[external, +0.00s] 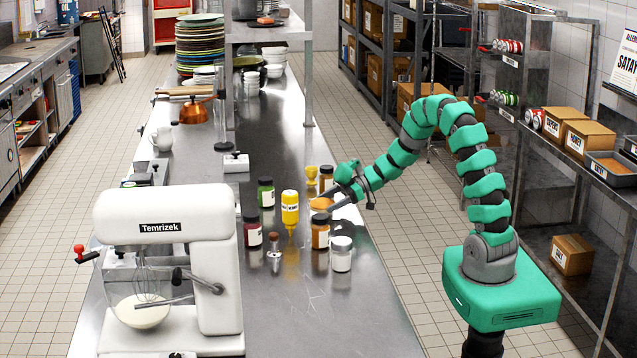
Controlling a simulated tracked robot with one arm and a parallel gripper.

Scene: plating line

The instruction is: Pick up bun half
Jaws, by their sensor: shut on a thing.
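The bun half (320,203) is an orange-brown rounded piece over the right side of the steel counter. My gripper (333,201) reaches in from the right and is shut on the bun half. The bun half shows just above the brown jar with a white label (320,231), from this angle; whether it touches the jar I cannot tell. My green arm curves up and over from its base at the right. The fingertips are small here and partly merge with the bun half.
A mixer (170,265) fills the counter's near left. The front right of the steel counter (345,310) is clear.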

